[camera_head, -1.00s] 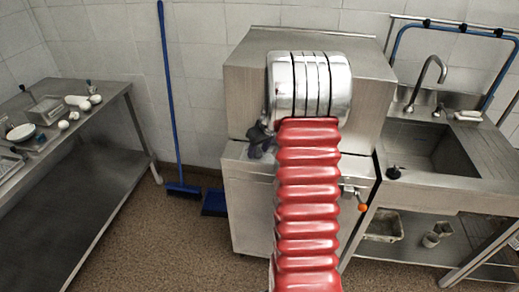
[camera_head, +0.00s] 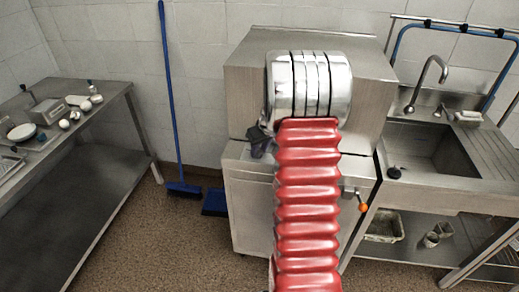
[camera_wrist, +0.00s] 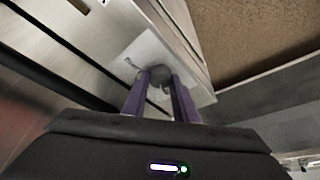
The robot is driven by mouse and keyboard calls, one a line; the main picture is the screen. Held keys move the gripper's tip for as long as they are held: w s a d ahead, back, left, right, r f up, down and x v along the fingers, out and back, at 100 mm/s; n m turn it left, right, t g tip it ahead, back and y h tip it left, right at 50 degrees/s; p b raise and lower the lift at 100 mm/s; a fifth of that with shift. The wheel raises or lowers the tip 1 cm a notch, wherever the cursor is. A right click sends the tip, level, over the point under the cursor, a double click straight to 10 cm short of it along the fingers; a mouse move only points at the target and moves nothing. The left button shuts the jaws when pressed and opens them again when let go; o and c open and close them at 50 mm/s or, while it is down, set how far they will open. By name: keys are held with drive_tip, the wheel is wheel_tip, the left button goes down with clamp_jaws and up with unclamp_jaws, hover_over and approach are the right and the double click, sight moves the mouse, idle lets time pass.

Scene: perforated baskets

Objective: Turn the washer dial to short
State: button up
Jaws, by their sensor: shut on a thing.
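The washer (camera_head: 245,205) is a stainless steel cabinet with a boxy upper part, straight ahead in the head view. My arm hides much of its front. In the wrist view the dial (camera_wrist: 160,74) is a small dark round knob on a pale square plate (camera_wrist: 140,50). Its pointer and markings are too small to read. My gripper (camera_wrist: 160,88) has its two purple fingers shut on the dial, one on each side. In the head view my gripper (camera_head: 262,138) shows as a dark shape at the washer's left front, partly behind my arm.
A steel sink (camera_head: 430,148) with a tap adjoins the washer on the right. A steel table (camera_head: 95,130) with dishes stands at the left. A blue broom (camera_head: 172,110) leans on the wall, beside a blue dustpan (camera_head: 214,202).

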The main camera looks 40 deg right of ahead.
drive_tip(key=shift+m, duration=0.4)
drive_tip(key=shift+w+a+m+g+h, duration=0.15)
drive_tip(key=shift+m+g+h, duration=0.25)
drive_tip(key=shift+m, duration=0.85)
drive_tip(key=shift+s+a+m+g+h, duration=0.15)
drive_tip(key=shift+m+h, duration=0.45)
drive_tip(key=shift+m, duration=0.65)
drive_tip(key=shift+w+a+m+g+h, duration=0.15)
drive_tip(key=shift+m+g+h, duration=0.25)
drive_tip(key=shift+m, duration=0.9)
drive_tip(key=shift+w+m+g+h, duration=0.2)
drive_tip(key=shift+m+g, duration=0.25)
drive_tip(key=shift+m, duration=0.85)
drive_tip(key=o, duration=1)
drive_tip(key=shift+s, duration=0.1)
drive_tip(key=shift+r, duration=0.1)
